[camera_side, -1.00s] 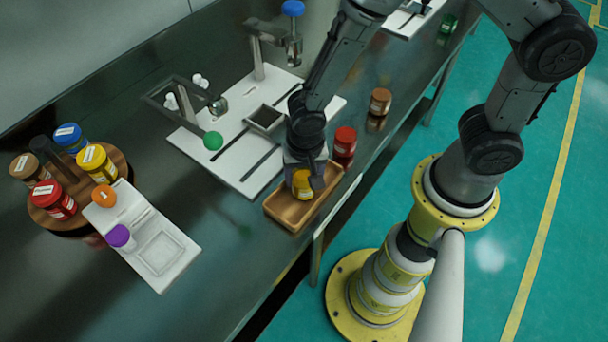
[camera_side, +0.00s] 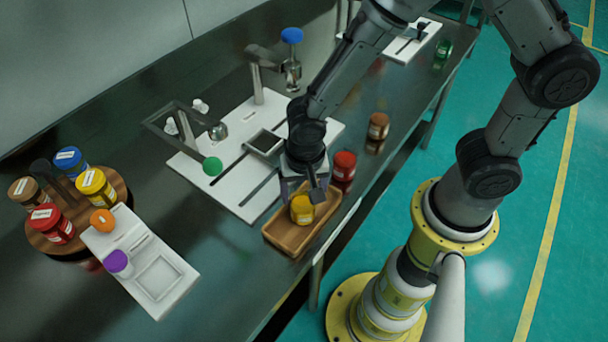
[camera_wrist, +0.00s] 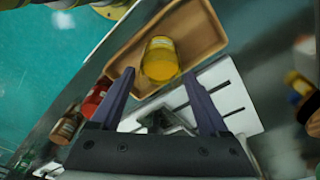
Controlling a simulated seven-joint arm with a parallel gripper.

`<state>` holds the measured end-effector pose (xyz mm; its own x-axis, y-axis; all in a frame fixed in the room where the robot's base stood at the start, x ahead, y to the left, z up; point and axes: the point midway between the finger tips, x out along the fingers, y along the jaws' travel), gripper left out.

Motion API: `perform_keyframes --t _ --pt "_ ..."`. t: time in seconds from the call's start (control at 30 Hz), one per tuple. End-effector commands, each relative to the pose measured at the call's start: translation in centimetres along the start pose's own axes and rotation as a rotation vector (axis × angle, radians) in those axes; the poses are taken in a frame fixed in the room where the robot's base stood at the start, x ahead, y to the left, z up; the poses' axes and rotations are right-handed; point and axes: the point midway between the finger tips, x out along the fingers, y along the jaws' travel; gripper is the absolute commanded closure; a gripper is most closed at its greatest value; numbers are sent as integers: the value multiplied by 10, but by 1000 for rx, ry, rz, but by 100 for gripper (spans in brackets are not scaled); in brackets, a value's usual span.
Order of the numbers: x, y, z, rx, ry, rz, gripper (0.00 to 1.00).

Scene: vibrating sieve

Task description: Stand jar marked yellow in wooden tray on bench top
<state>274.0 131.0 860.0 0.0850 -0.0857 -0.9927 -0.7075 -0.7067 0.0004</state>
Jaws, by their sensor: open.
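A yellow jar (camera_side: 302,209) stands in the wooden tray (camera_side: 284,237) near the front edge of the bench top. In the wrist view the yellow jar (camera_wrist: 160,60) looks upright inside the wooden tray (camera_wrist: 195,32), with bare tray floor beside it. My gripper (camera_side: 304,190) is just above the jar in the side view. In the wrist view my gripper (camera_wrist: 160,88) has its two fingers spread wide apart with nothing between the tips, and the jar is beyond them. Another yellow jar (camera_side: 95,188) stands on the round wooden rack at the left.
A red jar (camera_side: 343,165) and a brown jar (camera_side: 378,126) stand right of the tray. The white sieve base (camera_side: 240,200) lies behind it. The round rack (camera_side: 58,243) and a white scale (camera_side: 165,290) are at left. Bare bench lies between scale and tray.

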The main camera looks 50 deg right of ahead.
Motion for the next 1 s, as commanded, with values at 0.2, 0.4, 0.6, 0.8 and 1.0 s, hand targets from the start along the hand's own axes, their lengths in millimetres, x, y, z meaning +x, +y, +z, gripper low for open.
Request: perform_keyframes --t 0.2,0.4,0.6,0.8,1.0 --pt "-46 -1 0 -1 1 -6 21" --pt "-71 0 0 -1 0 -3 21" --pt "-79 0 0 -1 -1 -2 21" --pt "-112 17 -21 -83 11 -60 21" --pt "-174 74 -51 -309 89 -176 21"
